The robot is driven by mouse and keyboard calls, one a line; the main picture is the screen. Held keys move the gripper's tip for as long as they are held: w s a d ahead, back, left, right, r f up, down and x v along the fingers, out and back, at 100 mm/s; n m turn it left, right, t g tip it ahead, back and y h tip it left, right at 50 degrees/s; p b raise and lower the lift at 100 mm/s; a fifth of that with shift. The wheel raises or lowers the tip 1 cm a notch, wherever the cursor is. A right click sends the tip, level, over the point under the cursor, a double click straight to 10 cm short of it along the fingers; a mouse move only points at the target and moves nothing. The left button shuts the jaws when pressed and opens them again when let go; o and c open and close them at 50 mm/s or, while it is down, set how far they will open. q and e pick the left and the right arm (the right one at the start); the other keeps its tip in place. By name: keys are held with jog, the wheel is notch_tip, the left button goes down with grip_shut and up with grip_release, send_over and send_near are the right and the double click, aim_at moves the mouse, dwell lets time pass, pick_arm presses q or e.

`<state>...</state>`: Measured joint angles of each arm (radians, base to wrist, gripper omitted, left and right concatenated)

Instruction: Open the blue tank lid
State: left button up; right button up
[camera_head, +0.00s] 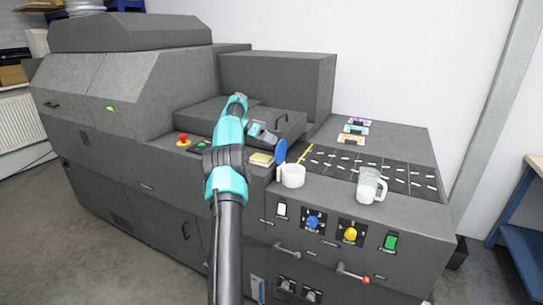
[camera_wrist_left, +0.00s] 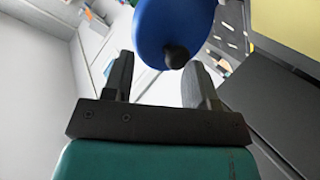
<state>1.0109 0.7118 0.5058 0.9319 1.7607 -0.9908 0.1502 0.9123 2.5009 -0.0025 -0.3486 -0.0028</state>
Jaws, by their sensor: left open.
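The blue tank lid (camera_head: 281,152) is a round disc standing steeply tilted at the rear left rim of a small white tank (camera_head: 292,177). The tank's top looks uncovered. In the left wrist view the blue lid (camera_wrist_left: 165,28) fills the top middle, with its black knob (camera_wrist_left: 176,56) facing my gripper. My left gripper (camera_head: 270,137) is just up and left of the lid in the head view. In the wrist view its fingers (camera_wrist_left: 158,82) are apart with nothing between them, and the knob is beyond the tips. My right gripper is out of view.
A glass mug (camera_head: 368,187) stands right of the tank on the grey machine top. A yellow sponge-like block (camera_head: 261,159) and a yellow stick (camera_head: 301,154) lie near the tank. The front panel has a blue knob (camera_head: 312,222), a yellow knob (camera_head: 350,234) and a red-tipped lever (camera_head: 352,275).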

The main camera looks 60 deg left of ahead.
pick_arm(q)
jog(key=s+d+r, duration=0.1)
jog(key=s+d, duration=0.6)
jog(key=d, duration=0.5)
jog(key=shift+s+d+r, duration=0.15)
jog(key=shift+d, duration=0.25)
